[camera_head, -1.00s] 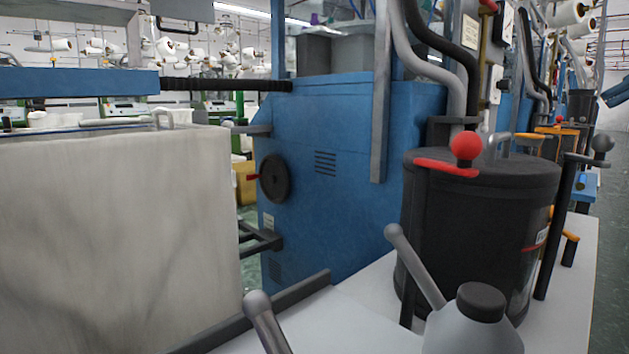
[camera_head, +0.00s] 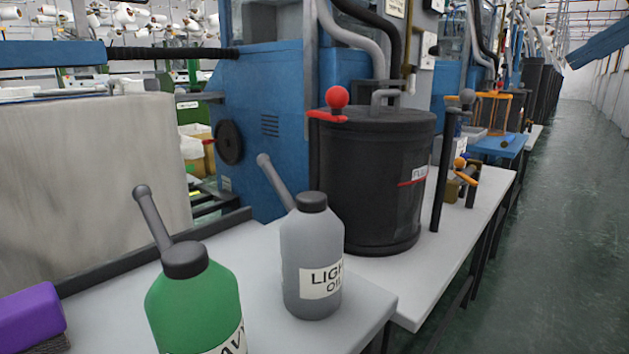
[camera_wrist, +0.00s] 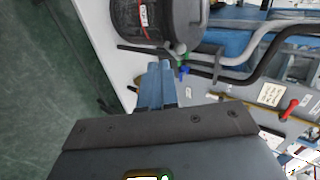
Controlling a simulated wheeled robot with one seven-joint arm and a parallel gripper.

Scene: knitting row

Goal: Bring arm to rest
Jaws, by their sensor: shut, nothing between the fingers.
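My gripper (camera_wrist: 160,67) shows in the wrist view, its two blue-grey fingers together and nothing between them. Beyond the fingertips are a pale table top (camera_wrist: 103,30) and a black drum (camera_wrist: 150,22) with a white label. I see no contact between the fingers and anything, but cannot judge the gap.
A purple-topped brush (camera_head: 28,318) lies at left. The aisle floor (camera_head: 545,220) at right is clear.

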